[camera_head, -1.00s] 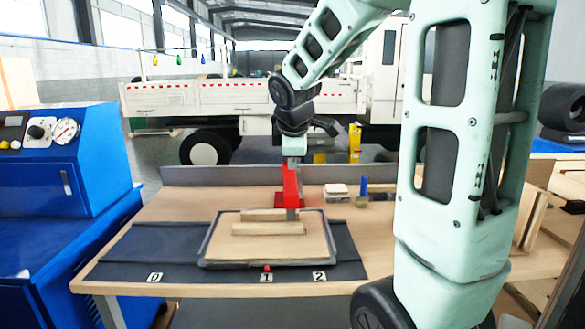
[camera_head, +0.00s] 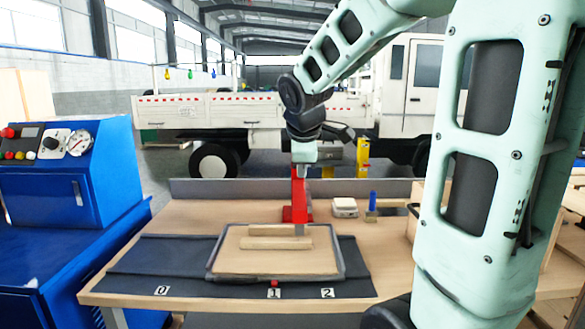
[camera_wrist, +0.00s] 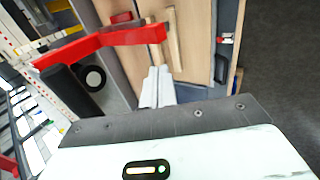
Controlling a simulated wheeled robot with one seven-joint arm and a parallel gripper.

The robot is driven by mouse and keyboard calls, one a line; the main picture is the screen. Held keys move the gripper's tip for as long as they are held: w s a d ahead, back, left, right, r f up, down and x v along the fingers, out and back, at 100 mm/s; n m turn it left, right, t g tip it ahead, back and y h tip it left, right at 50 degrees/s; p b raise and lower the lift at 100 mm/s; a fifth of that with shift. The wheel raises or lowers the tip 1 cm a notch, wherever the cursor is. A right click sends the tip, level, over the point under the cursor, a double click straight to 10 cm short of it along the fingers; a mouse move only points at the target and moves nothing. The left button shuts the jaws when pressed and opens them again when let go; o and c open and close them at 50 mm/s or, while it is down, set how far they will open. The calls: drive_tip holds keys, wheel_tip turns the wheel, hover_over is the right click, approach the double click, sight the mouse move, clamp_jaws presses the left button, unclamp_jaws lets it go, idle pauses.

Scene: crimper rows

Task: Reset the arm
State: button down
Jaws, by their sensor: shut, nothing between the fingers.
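My arm reaches in from the right in the head view.
The tray lies on a dark mat (camera_head: 135,285) with number tags on the wooden table (camera_head: 205,212). A blue machine (camera_head: 70,175) stands left. The table's left back is clear.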

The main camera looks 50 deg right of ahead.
idle(0.3)
drive_tip(key=a+f+y, duration=0.2)
drive_tip(key=a+f, duration=0.2)
drive_tip(key=a, duration=0.7)
drive_tip(key=a+f+y, duration=0.2)
drive_tip(key=a+f, duration=0.2)
drive_tip(key=a, duration=0.7)
drive_tip(key=s+a+f+g, duration=0.2)
drive_tip(key=s+a+f, duration=0.1)
drive_tip(key=s+a, duration=0.5)
drive_tip(key=s+a+f+g+y, duration=0.1)
drive_tip(key=s+a+f, duration=0.3)
drive_tip(key=s+a, duration=0.4)
drive_tip(key=shift+s+a+f+g, duration=0.15)
drive_tip(key=shift+s+a+g, duration=0.15)
drive_tip(key=shift+s+g, duration=0.35)
